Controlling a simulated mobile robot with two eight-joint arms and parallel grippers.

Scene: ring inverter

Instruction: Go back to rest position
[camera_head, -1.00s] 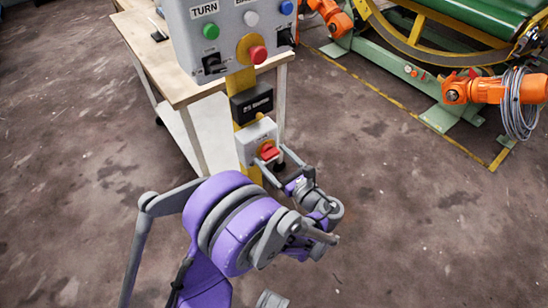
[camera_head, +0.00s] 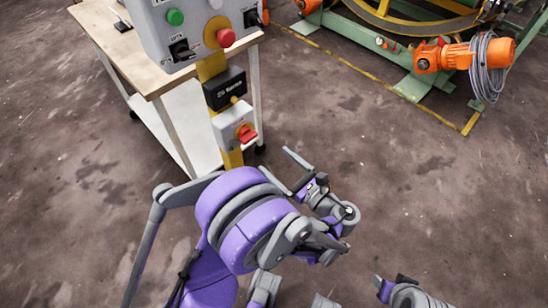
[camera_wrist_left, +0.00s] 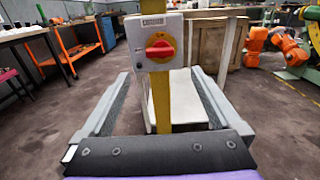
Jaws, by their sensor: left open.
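A grey switch box (camera_head: 229,126) with a red rotary knob (camera_head: 246,134) is fixed to a yellow post (camera_head: 231,158). In the left wrist view the knob (camera_wrist_left: 160,49) sits on a yellow disc, its handle lying roughly horizontal. My left gripper (camera_head: 274,160) is open and empty, apart from the box, to the lower right of it. In the left wrist view its two fingers (camera_wrist_left: 160,80) are spread wide, with the post showing between them. Part of my right arm's end (camera_head: 395,290) shows at the bottom right; its jaws cannot be made out.
A control panel (camera_head: 190,28) with buttons stands above the switch box on the post. A wooden-topped table (camera_head: 110,45) stands behind it. A green machine with an orange motor (camera_head: 465,54) is at the upper right. The floor right of the post is clear.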

